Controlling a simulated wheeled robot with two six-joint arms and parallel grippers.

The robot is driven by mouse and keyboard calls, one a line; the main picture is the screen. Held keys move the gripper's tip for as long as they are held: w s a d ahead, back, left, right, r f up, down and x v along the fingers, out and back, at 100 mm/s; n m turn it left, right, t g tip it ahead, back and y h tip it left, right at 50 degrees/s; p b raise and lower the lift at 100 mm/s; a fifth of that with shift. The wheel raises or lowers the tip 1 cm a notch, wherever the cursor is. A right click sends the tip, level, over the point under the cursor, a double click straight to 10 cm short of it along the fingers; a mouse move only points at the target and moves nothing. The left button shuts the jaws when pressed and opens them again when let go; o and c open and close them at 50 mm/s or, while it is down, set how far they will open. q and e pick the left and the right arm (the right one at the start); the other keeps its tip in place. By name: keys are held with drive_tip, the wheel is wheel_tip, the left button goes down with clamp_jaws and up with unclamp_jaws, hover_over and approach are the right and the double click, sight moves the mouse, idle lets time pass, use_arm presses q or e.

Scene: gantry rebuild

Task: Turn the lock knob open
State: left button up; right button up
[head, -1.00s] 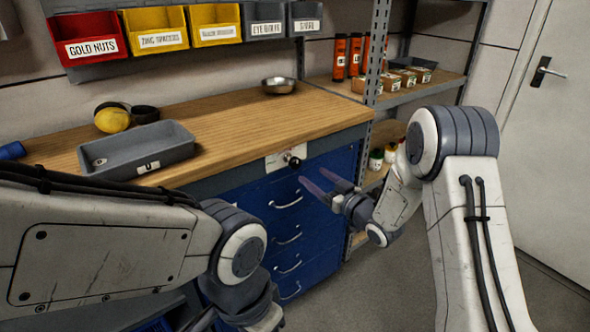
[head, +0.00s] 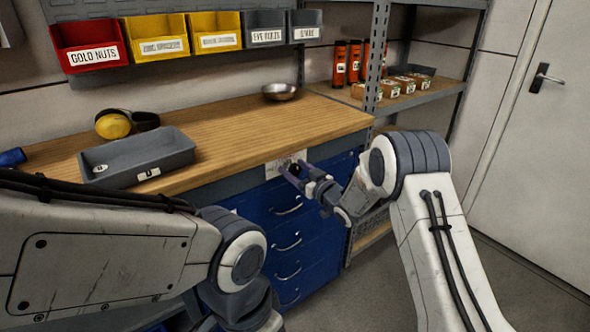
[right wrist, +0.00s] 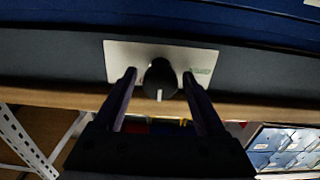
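The lock knob (right wrist: 160,80) is black and round with a white pointer line, which points down in the right wrist view. It sits on a pale plate (right wrist: 120,58) with a small green mark at the right; the plate also shows in the head view (head: 272,168), on the bench front above the blue drawers. My right gripper (right wrist: 158,74) is open, one finger on each side of the knob. A narrow gap shows between each fingertip and the knob. My left arm reaches in at the lower left of the head view; its gripper fingers are not visible.
The wooden bench top (head: 240,125) holds a grey tray (head: 135,160), yellow ear defenders (head: 113,125) and a metal bowl (head: 281,92). Labelled bins hang above. A metal shelf (head: 440,90) with orange bottles and boxes stands right of the bench, near my right arm.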

clamp_jaws()
drive_tip(key=shift+f+n+b, duration=0.15)
drive_tip(key=shift+n+b, duration=0.55)
drive_tip(key=shift+b, duration=0.15)
drive_tip(key=n+b, duration=0.4)
drive_tip(key=b, duration=0.1)
drive_tip(key=n+b, duration=1)
drive_tip(key=shift+s+a+f+b, duration=0.15)
drive_tip(key=shift+f+b, duration=0.1)
drive_tip(key=shift+b, duration=0.15)
drive_tip(key=shift+r+n+b, duration=0.15)
drive_tip(key=shift+n+b, duration=1.25)
